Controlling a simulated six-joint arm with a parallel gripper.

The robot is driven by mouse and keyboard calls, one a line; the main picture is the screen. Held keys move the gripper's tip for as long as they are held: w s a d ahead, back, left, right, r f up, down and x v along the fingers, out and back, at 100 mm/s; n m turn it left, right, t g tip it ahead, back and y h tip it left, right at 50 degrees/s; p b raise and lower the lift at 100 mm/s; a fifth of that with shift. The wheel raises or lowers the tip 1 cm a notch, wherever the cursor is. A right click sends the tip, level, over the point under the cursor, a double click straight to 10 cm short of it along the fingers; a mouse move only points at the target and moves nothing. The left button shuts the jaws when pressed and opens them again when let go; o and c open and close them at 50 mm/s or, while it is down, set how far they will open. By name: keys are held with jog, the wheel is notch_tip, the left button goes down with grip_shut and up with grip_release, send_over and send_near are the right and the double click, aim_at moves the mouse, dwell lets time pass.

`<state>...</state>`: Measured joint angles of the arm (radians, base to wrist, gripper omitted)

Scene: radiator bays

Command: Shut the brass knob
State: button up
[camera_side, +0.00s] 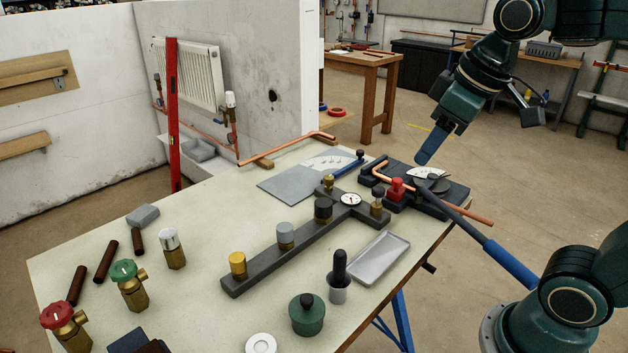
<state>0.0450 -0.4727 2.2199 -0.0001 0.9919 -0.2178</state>
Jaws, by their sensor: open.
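The brass knob (237,259) is a yellow, round-topped knob on a brass body. It stands upright at the near left end of a dark manifold bar (262,271) on the bench. A grey knob (286,231) and a black knob (323,206) stand farther along the same bar. I cannot tell from its look how far the brass knob is turned. My gripper (428,156) is open and empty. It hangs in the air at the upper right, well away from the brass knob, and its fingers are seen nearly edge-on.
A round gauge (350,199) sits on the bar. A pipe bender (455,203) with a long blue handle lies at the right. A grey tray (380,260), black-handled cup (339,280) and green pot (307,316) stand nearby. Red (57,316) and green (124,271) valves stand left.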

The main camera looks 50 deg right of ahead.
jog(key=w+d+r+n+g, duration=0.1)
jog(key=w+d+r+n, duration=0.1)
jog(key=w, duration=0.8)
jog(key=n+g, duration=0.4)
jog(key=n, duration=0.3)
send_over(329, 177)
notch_tip(329, 177, down, 13)
jog(key=shift+f, duration=0.15)
jog(key=shift+f, duration=0.15)
notch_tip(329, 177, down, 14)
jog(key=shift+r, duration=0.25)
jog(key=c, duration=1)
